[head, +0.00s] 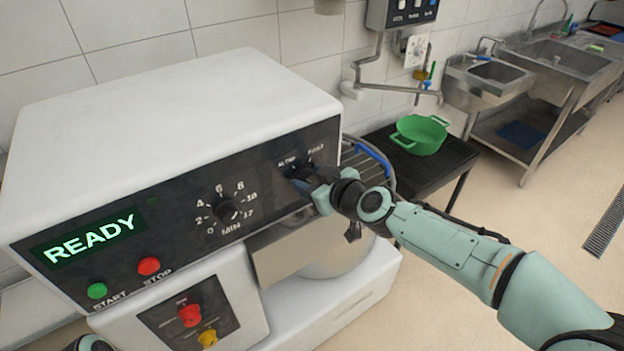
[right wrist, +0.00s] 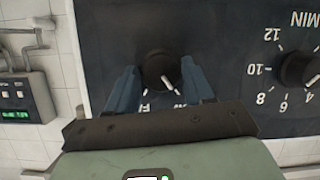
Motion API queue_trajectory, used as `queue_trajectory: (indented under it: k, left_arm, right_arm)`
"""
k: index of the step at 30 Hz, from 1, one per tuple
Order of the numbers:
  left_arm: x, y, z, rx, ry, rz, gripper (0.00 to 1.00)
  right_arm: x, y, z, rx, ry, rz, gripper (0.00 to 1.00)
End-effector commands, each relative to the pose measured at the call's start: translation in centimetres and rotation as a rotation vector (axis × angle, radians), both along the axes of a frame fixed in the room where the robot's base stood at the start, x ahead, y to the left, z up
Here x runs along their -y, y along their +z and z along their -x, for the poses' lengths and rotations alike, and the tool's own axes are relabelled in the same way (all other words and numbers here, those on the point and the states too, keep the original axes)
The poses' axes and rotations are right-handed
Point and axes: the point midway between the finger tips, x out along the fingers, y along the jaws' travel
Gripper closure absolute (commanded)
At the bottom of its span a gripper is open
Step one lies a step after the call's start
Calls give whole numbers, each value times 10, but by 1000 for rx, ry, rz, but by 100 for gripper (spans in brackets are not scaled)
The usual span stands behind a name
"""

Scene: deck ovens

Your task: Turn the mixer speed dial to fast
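The mixer's speed dial (head: 301,172) is a small black knob near the right end of the dark panel. The right wrist view shows this dial (right wrist: 158,70) upside down. Its white pointer mark is at the lower right, toward the label ending in W, on the slow side. My right gripper (head: 312,184) is at the dial. Its two blue fingers (right wrist: 160,80) stand on either side of the knob, very close to it. I cannot tell whether they press on it. The fingers partly hide the labels. My left gripper is not in view.
The timer dial (head: 227,211) is left of the speed dial, and shows in the right wrist view (right wrist: 299,69). Red stop (head: 149,266) and green start (head: 97,290) buttons are further left, under the READY display (head: 90,240). A green colander (head: 420,134) stands on a dark table behind.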

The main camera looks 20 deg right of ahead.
Motion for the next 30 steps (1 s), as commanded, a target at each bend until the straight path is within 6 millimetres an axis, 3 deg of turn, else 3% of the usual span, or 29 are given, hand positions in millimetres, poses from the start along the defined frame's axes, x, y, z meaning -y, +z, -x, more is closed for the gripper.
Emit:
queue_trajectory:
  k: [11, 21, 30]
  left_arm:
    - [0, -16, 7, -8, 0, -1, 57]
    - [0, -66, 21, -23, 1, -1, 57]
    - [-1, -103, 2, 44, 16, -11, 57]
  right_arm:
    - [1, -4, 0, -25, 1, -66, 79]
    - [3, -8, -1, -113, -1, -312, 79]
    - [4, -10, -2, -213, 1, -580, 79]
